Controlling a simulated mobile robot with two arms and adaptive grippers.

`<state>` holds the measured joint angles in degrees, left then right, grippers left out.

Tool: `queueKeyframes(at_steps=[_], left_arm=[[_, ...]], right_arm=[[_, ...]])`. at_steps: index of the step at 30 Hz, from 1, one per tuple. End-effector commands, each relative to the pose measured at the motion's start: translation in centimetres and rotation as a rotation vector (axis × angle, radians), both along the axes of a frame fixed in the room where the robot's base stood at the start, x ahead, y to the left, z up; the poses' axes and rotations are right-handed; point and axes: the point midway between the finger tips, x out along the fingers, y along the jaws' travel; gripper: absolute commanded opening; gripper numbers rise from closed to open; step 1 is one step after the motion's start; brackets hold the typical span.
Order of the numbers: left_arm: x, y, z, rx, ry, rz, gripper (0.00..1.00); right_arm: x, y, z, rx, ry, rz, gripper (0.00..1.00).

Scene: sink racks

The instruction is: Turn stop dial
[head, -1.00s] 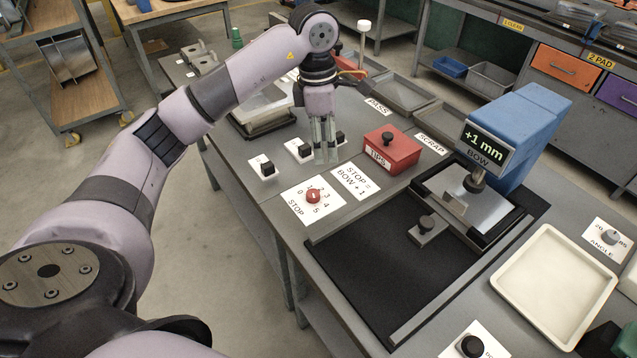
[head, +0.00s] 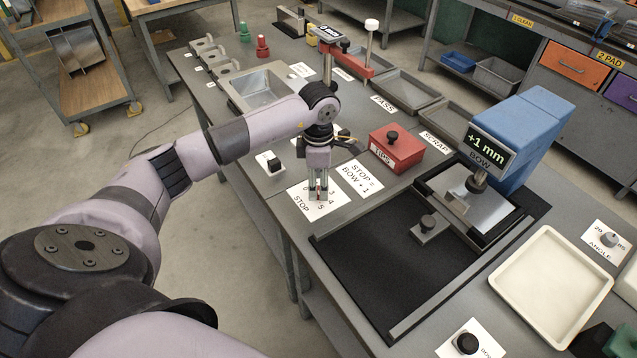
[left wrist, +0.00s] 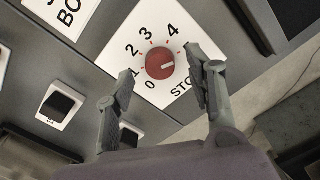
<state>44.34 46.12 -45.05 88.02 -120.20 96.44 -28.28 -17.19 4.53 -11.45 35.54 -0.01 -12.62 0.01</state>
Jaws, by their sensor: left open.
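The red stop dial (left wrist: 160,63) sits on a white card (left wrist: 112,50) numbered around the knob; 0 to 4 can be read in the left wrist view. A short white mark on the knob points to the lower right there. My left gripper (head: 318,194) is open above the card in the head view, its fingers pointing down. In the left wrist view its fingertips (left wrist: 166,80) stand on either side of the dial, apart from it. In the head view the fingers mostly hide the dial. The sign (head: 362,180) reads STOP = BOW + 1, and the gauge display (head: 487,145) reads +1 mm.
A red TIPS box (head: 397,150) stands right of the sign. The black fixture bed (head: 385,270) and a cream tray (head: 553,290) lie to the right.

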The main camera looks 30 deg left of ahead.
Motion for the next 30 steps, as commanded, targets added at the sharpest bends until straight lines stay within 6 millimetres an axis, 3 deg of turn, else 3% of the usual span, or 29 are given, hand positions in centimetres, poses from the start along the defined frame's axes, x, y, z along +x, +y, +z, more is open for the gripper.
queueKeyframes(at_steps=[6, 15, 30], left_arm=[[0.0, 0.0, -1.9, 0.000, 0.000, -0.001, 0.49], [0.0, 0.0, -2.2, 0.001, -0.001, -0.001, 0.49], [0.0, 0.0, -2.2, 0.001, -0.001, -0.001, 0.17]], right_arm=[[0.0, 0.0, 0.4, 0.000, 0.001, 0.000, 0.40], [-0.1, -0.1, 0.4, -0.001, 0.001, 0.000, 0.40], [-0.1, -0.1, 0.4, -0.001, 0.001, 0.001, 0.40]])
